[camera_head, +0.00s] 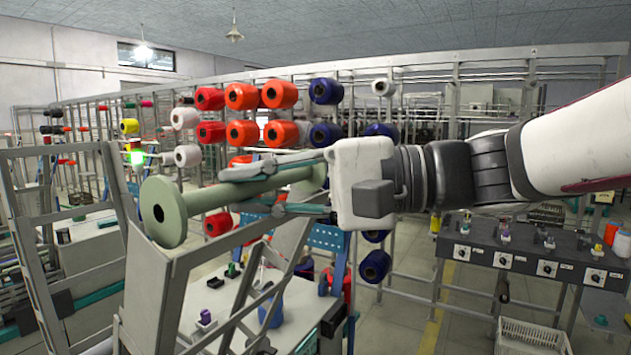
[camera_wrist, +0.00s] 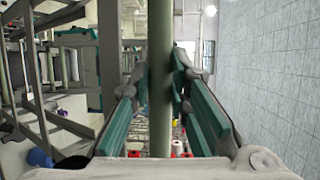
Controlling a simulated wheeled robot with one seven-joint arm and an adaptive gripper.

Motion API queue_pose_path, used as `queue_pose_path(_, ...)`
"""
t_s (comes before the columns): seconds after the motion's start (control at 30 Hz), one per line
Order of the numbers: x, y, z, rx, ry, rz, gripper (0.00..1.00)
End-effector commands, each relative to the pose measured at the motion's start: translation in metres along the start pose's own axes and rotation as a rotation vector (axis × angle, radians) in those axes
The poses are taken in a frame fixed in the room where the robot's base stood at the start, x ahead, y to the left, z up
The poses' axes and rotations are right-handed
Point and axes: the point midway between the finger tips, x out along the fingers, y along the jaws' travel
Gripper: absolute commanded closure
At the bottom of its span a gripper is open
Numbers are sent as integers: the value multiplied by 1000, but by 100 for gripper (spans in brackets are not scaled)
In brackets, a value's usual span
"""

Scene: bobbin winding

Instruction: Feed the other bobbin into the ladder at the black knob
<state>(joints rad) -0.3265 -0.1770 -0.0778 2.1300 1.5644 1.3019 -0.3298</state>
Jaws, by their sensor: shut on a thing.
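A green bobbin (camera_head: 215,202) with wide round flanges lies roughly level in the head view, its near flange facing me. My gripper (camera_head: 262,190) comes in from the right and is shut on the bobbin's shaft. In the wrist view the green shaft (camera_wrist: 161,85) runs upright between the two teal finger pads of my gripper (camera_wrist: 162,92). The bobbin is held in front of a grey metal ladder frame (camera_head: 180,285), whose slanted rails show below and behind it. I cannot tell whether the bobbin touches the rails. I cannot make out which knob is the black knob.
A second slanted frame (camera_head: 40,220) stands at the left. Racks of red, orange and blue yarn spools (camera_head: 245,132) stand behind. A control bench (camera_head: 535,255) with several knobs is at the right, with a white basket (camera_head: 520,335) below. The floor before the bench is open.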

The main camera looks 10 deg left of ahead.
Motion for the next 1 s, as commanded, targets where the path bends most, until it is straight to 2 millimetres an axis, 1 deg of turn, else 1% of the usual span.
queue_pose_path(0.3,8,16,-4,0,1,0,100)
queue_pose_path(0.73,9,17,-4,0,1,0,100)
queue_pose_path(1.0,15,28,-7,-1,0,-1,100)
